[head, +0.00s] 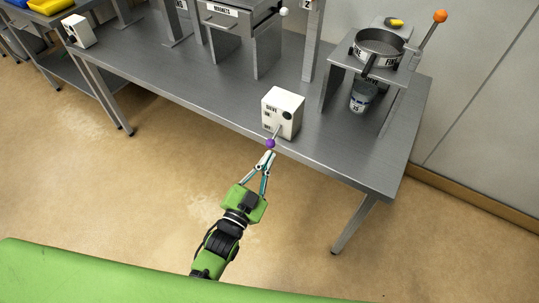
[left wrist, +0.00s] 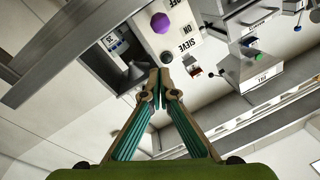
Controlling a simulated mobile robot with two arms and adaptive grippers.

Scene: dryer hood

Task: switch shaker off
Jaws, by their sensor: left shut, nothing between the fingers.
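A white switch box (head: 283,112) labelled SIEVE stands near the front edge of the grey metal bench. A lever with a purple ball knob (head: 270,143) sticks out from its front, towards me and downward. In the left wrist view the purple knob (left wrist: 160,22) shows beside the upside-down ON and OFF labels; I cannot tell which setting it is at. My left gripper (head: 270,155) is shut and empty, its fingertips just below the knob in the head view. In the wrist view the fingertips (left wrist: 160,75) look apart from the knob. My right gripper is not in view.
A sieve pan (head: 380,46) sits on a stand at the bench's right, with a cup (head: 362,96) below and an orange-knobbed lever (head: 439,16) beside it. A drawer unit (head: 235,25) stands at the back. The floor before the bench (head: 200,78) is clear.

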